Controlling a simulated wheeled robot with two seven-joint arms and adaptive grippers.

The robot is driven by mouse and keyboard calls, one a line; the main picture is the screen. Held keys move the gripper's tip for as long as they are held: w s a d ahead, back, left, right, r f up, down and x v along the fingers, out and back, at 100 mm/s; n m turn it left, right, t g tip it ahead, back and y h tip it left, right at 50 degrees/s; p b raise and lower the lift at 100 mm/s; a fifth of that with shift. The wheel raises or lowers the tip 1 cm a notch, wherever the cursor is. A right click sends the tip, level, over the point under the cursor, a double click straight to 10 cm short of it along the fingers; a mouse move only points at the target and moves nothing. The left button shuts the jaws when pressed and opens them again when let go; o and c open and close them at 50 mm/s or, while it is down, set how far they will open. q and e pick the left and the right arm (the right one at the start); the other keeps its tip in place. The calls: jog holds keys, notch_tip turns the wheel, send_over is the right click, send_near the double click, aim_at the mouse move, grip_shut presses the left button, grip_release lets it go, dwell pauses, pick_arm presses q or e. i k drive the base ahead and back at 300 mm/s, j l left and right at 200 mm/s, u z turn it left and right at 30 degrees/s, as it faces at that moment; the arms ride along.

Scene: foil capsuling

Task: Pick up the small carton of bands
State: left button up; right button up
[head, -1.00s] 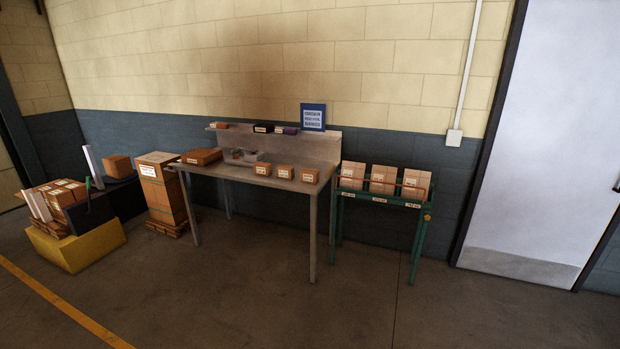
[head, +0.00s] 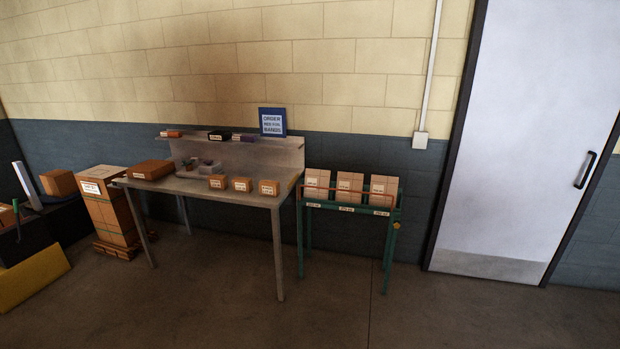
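Several cartons are in the head view, and I cannot tell from the labels which one holds bands. Three small brown cartons with white labels stand in a row on the front right of the grey table (head: 235,197): a left one (head: 217,182), a middle one (head: 242,185) and a right one (head: 269,187). A blue sign (head: 272,122) above the table's back shelf reads "order", with a last word that looks like "bands". Neither of my grippers shows in this view.
A green stand (head: 348,209) right of the table holds three taller cartons (head: 350,187). A flat brown box (head: 151,170) lies on the table's left end. Stacked cartons (head: 108,208) stand left of it. The floor (head: 220,315) in front is clear.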

aim_at(266, 187)
jog(key=i+l+z, duration=0.25)
jog(key=i, duration=0.15)
jog(key=i+z, duration=0.35)
jog(key=i, duration=0.8)
jog(key=i+l+u, duration=0.2)
jog(key=i, duration=0.55)
jog(key=i+l+u, duration=0.15)
jog(key=i+u, duration=0.3)
jog(key=i+l+u, duration=0.85)
jog(key=i, duration=0.1)
